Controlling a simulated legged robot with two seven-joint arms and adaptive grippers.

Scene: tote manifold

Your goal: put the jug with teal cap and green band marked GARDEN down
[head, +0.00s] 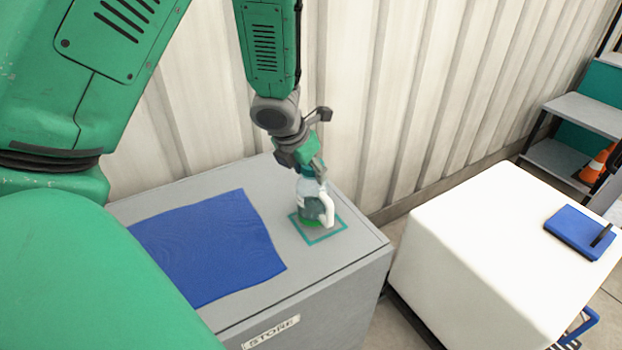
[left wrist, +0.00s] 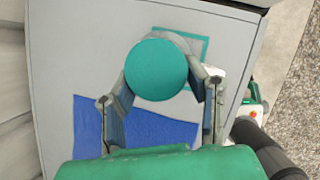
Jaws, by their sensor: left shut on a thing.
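The jug (head: 310,202) is pale with a white handle and a green band low on its side; I cannot read its marking. In the left wrist view its round teal cap (left wrist: 156,69) sits between the fingers. My left gripper (head: 311,173) is shut on the jug from above and holds it upright. The jug is over the teal square outline (head: 334,237) on the grey cabinet top (head: 290,268); I cannot tell whether its base touches. The outline also shows in the left wrist view (left wrist: 207,45). My right gripper is not in view.
A blue cloth (head: 208,248) lies on the cabinet left of the jug. The cabinet front has a STORE label (head: 271,332). A white block-like table (head: 480,250) with a blue item (head: 577,232) stands to the right. A corrugated wall (head: 420,100) rises behind.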

